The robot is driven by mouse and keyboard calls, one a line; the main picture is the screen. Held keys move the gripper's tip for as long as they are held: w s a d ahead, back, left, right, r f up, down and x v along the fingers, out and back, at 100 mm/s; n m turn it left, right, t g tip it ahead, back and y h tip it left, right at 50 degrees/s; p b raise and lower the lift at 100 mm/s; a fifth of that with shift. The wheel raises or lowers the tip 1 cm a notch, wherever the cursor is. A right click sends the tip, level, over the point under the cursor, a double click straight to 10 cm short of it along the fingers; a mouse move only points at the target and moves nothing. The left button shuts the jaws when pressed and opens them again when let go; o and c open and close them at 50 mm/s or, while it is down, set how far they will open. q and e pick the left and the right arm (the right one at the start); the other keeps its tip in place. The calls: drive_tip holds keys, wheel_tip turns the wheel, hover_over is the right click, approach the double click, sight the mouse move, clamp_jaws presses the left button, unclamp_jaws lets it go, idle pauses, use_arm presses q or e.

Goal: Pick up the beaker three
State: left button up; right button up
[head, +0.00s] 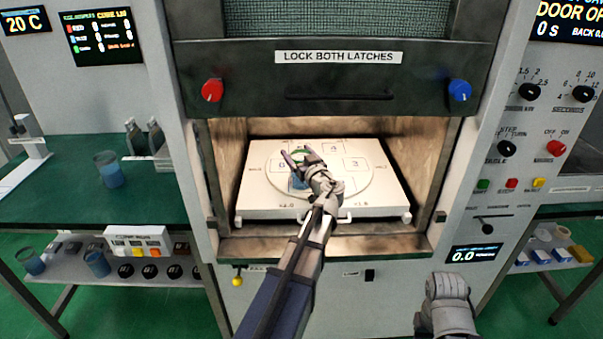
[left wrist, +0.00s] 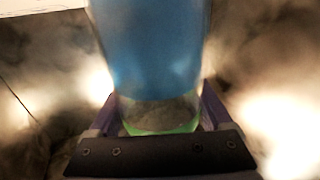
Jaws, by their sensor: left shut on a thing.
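My left gripper (head: 294,158) is inside the open microwave chamber, over the white round turntable (head: 345,190). It is shut on a beaker of blue liquid (head: 298,182). In the left wrist view this beaker (left wrist: 150,50) fills the upper middle, with a green band between the fingers. In the head view my gripper hides much of it, and I cannot tell whether it touches the turntable. No number shows on the beaker. My right gripper (head: 447,287) is low at the right, outside the chamber, and its jaws cannot be made out.
Another blue beaker (head: 109,170) stands on the green bench at left. Two more (head: 97,263) (head: 31,261) are on the shelf below. The chamber walls close in on both sides, and the raised door (head: 340,85) hangs above the opening.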

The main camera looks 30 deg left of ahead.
use_arm(q)
clamp_jaws()
idle(0.4)
